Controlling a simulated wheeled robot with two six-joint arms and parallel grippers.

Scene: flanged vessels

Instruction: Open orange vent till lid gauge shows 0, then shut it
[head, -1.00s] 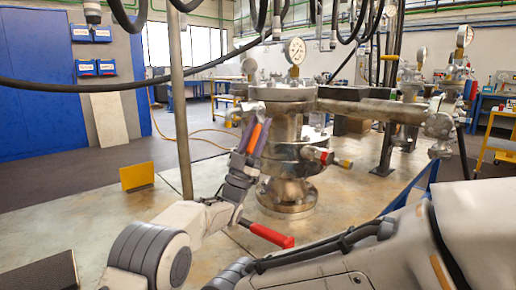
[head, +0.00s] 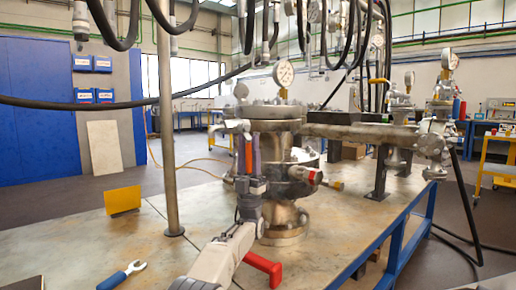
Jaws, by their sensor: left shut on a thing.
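The flanged steel vessel (head: 275,215) stands on the bench near the middle. Its lid gauge (head: 284,73) is a white dial on a brass stem above the lid; the needle is too small to read. My left gripper (head: 248,152) points up in front of the vessel's left side, just below the lid flange. It is shut on the orange vent handle (head: 249,157), which shows as an upright orange strip between the two fingers. The vent's body is mostly hidden behind the fingers. My right gripper is not in view.
A steel post (head: 168,140) rises left of the vessel. A red-and-brass fitting (head: 316,178) sticks out at its right. A yellow plate (head: 123,200), a blue-handled wrench (head: 122,276) and a red handle (head: 264,268) are on or above the bench. Black hoses hang overhead.

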